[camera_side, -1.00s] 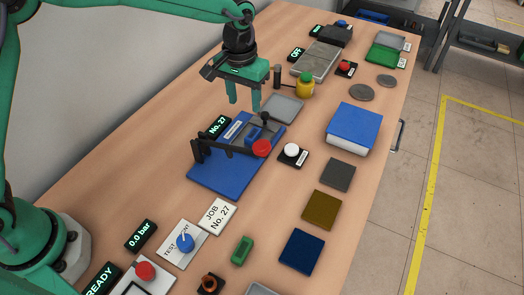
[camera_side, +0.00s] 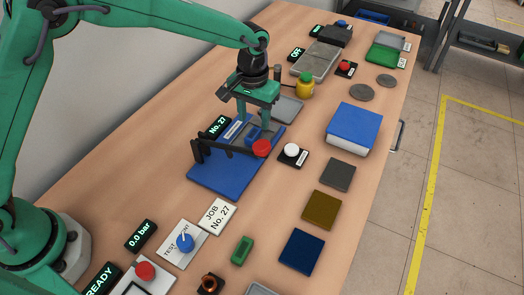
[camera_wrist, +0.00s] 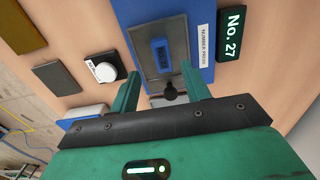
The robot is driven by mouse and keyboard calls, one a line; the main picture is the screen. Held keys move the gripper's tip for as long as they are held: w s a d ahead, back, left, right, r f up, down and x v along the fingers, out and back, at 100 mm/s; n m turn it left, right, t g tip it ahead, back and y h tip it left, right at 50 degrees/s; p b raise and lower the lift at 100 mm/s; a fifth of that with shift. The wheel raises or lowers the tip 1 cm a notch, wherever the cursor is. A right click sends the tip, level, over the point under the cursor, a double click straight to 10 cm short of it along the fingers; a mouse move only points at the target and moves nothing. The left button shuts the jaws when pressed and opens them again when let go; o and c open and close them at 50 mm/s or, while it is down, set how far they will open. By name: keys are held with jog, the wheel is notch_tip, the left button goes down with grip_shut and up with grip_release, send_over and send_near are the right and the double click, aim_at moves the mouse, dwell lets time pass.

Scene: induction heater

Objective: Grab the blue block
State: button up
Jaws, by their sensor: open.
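The small blue block (camera_side: 254,133) sits on the grey plate of the blue number press (camera_side: 213,182). In the wrist view, the blue block (camera_wrist: 160,51) lies ahead of my fingertips, roughly centred between them. My gripper (camera_side: 252,119) is open and empty, pointing down above the far part of the press. In the wrist view my gripper (camera_wrist: 160,71) shows its two fingers spread apart, with a dark round knob (camera_wrist: 170,93) between them. I cannot tell the exact height of the fingertips over the plate.
A dark lever with a red knob (camera_side: 262,148) crosses the press in front of the block. A white button (camera_side: 292,150) stands to its right. A blue book-like box (camera_side: 354,127) lies farther right. A yellow-topped container (camera_side: 304,85) stands behind my gripper.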

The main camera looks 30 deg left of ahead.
aim_at(253, 133)
jog(key=shift+f, duration=0.1)
jog(key=shift+a+f, duration=0.2)
jog(key=shift+f, duration=2.3)
jog(key=shift+c, duration=0.2)
grip_shut()
